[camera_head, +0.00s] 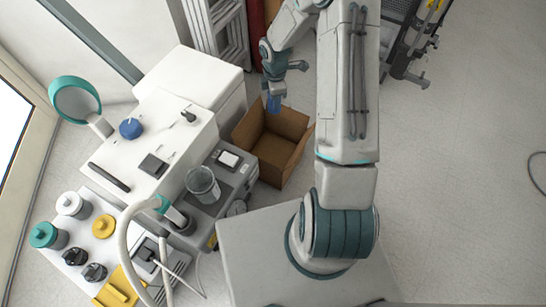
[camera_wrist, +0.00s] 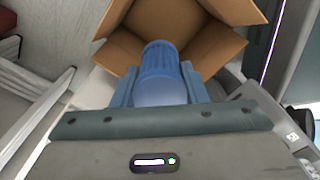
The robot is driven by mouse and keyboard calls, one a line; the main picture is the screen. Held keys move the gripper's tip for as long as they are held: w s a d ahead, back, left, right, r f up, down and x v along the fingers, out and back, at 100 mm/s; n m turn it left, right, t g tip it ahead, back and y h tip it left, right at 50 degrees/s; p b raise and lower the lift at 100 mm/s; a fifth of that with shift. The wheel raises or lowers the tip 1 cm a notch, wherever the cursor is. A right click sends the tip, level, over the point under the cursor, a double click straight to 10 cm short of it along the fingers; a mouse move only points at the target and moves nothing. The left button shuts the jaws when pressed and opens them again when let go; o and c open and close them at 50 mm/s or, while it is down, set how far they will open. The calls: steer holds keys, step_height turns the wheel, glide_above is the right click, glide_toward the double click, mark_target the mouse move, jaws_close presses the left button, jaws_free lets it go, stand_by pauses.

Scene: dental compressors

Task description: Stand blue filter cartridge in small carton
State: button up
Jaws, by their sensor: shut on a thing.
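The blue filter cartridge (camera_wrist: 161,75) is a ribbed cylinder held between the two fingers of my gripper (camera_wrist: 160,88) in the wrist view. In the head view a small blue part of the cartridge (camera_head: 273,103) shows below my gripper (camera_head: 281,93), at the far edge of the carton. The small carton (camera_head: 284,135) is an open brown cardboard box on the floor with its flaps spread. In the wrist view the carton (camera_wrist: 194,20) lies beyond the cartridge's end. The head view suggests the cartridge is over the carton's far side; its exact height above it I cannot tell.
A white and grey compressor unit (camera_head: 170,160) stands left of the carton, with a clear jar (camera_head: 202,183) on it. A tray of caps and knobs (camera_head: 88,235) is at lower left. A ladder (camera_head: 218,30) stands behind. The floor at right (camera_head: 460,180) is mostly clear.

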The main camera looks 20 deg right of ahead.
step_height(320, 180, down, 11)
steer(key=s+a+n, duration=0.1)
steer(key=n, duration=1)
steer(key=n+b, duration=0.1)
steer(key=n, duration=1.1)
glide_above(268, 158)
steer(key=s, duration=0.3)
step_height(268, 158, down, 11)
steer(key=f+b, duration=0.1)
steer(key=f, duration=0.2)
steer(key=f+b, duration=0.2)
steer(key=f, duration=0.1)
steer(key=f+b, duration=0.2)
steer(key=f, duration=0.1)
steer(key=shift+a+f, duration=0.3)
steer(key=shift+a, duration=0.1)
steer(key=shift+f, duration=0.2)
steer(key=o, duration=1)
steer(key=shift+r, duration=0.1)
